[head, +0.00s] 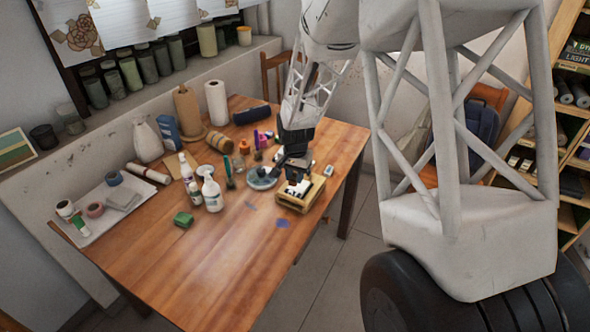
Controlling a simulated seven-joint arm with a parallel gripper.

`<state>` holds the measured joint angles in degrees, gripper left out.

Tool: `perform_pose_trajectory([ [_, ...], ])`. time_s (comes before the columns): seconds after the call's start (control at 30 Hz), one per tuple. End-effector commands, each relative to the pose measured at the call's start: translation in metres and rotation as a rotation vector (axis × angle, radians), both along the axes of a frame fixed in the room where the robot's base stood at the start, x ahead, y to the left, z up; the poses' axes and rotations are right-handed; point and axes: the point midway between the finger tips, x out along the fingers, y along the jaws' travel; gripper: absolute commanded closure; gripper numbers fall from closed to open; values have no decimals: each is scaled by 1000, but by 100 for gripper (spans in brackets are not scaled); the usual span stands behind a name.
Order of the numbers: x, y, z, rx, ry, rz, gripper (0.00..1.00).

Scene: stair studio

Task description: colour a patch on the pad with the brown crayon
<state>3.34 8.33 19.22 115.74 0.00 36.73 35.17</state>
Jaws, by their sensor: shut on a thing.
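My gripper (297,180) is low over a small wooden tray or box (289,206) near the right edge of the table. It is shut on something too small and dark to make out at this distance. A pale patch shows in the tray, just under the jaws. I cannot tell whether it is the pad, or whether the jaws' load touches it. I cannot pick out the brown crayon for sure.
A grey round dish (262,178) stands left of the tray. Paper rolls and jars stand behind. The table's front (200,275) is clear.

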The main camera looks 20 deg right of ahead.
Motion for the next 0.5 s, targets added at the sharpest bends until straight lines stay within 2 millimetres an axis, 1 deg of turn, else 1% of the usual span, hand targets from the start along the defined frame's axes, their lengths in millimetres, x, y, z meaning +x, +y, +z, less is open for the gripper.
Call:
perform_pose_trajectory([
  [0.03,0,0,-6,0,2,0,92],
  [0.4,1,-1,-41,0,1,-1,92],
  [0.5,9,-9,-39,-1,-1,-2,92],
])
